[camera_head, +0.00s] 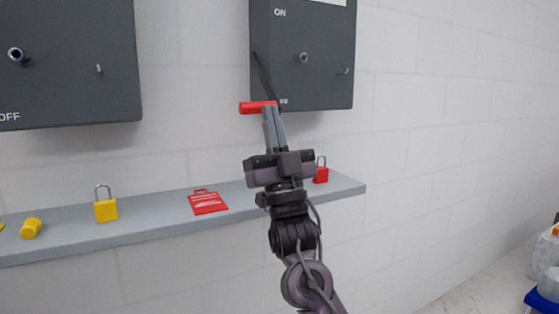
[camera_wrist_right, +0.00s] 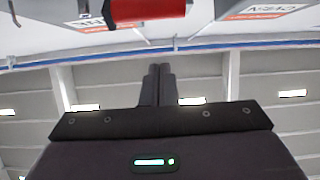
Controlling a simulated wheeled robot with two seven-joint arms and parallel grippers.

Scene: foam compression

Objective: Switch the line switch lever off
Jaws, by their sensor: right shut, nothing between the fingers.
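The line switch is a dark grey wall box (camera_head: 325,75) with ON at its top and a partly hidden OFF label near its bottom. My left gripper is out of view.
Another grey switch box (camera_head: 70,65) hangs at the left. A grey shelf (camera_head: 150,223) below holds a yellow padlock (camera_head: 106,210), a yellow cylindrical piece (camera_head: 31,228), a red tag (camera_head: 207,202) and a red padlock (camera_head: 321,174) close beside my right gripper. The wall at the right is bare.

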